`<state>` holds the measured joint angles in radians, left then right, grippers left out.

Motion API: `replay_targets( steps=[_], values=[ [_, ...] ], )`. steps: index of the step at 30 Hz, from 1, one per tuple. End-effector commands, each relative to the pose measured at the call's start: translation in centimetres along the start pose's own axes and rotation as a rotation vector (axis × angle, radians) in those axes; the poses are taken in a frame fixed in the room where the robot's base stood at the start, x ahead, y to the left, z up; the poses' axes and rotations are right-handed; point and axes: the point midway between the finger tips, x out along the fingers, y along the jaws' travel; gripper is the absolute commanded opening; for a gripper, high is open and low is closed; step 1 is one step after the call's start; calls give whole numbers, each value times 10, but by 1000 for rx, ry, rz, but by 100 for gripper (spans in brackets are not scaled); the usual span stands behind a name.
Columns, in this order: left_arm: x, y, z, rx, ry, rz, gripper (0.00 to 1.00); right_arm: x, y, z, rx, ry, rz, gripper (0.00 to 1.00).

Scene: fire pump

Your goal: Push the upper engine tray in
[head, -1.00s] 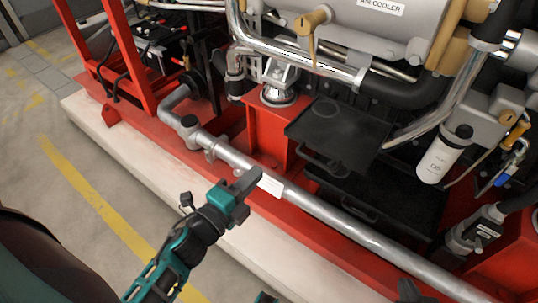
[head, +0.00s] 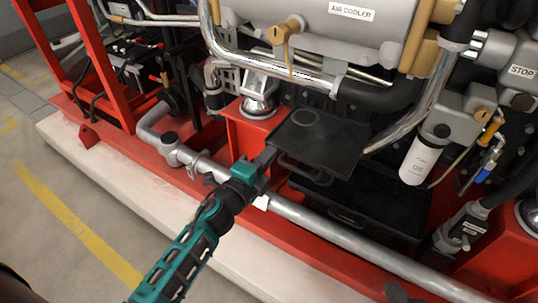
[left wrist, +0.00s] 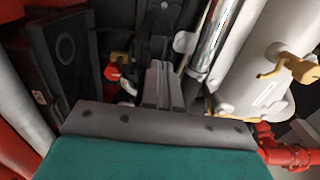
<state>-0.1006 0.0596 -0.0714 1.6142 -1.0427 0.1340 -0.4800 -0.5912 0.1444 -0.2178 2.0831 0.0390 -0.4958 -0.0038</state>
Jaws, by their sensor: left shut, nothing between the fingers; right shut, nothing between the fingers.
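The upper engine tray (head: 335,145) is a black flat plate with a round mark, jutting out from under the engine in the head view. A dark handle loop shows below its front edge. My left gripper (head: 268,157) is shut and empty, with its fingertips at the tray's front left corner; I cannot tell whether they touch. In the left wrist view the closed fingers (left wrist: 160,85) point ahead, and a dark panel with a ring, apparently the tray (left wrist: 65,50), lies to their left. A dark tip at the bottom edge, apparently my right gripper (head: 396,292), is shut and mostly cut off.
A lower black tray (head: 395,210) sits below the upper one. A grey pipe (head: 320,228) runs along the red base in front of both. A white filter canister (head: 420,160) and a curved metal pipe (head: 405,115) stand to the right.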

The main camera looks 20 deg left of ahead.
Motion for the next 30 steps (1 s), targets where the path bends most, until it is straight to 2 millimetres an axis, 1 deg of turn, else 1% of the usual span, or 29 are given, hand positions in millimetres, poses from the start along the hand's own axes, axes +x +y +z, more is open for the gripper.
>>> replay_targets(
  steps=[4, 16, 19, 24, 27, 30],
  values=[
    [8, 0, 0, 0, 0, 0, 0, 0, 0, -1, 0, 1, -1, 0],
    [11, 0, 0, 0, 0, 0, 0, 0, 0, -2, -1, 3, -1, 0],
    [22, 0, 0, 1, 0, -2, 0, 1, 0, 0, -3, 3, -2, 0],
    [49, 1, 0, 1, 0, -2, 0, 4, 0, 5, -6, -4, -3, 0],
    [58, 1, 0, 1, 0, -1, 0, 5, 0, 6, -7, -6, -5, 0],
    [62, 0, 0, 0, -1, 0, 0, 5, 0, 4, -8, -1, -6, 0]
  ],
)
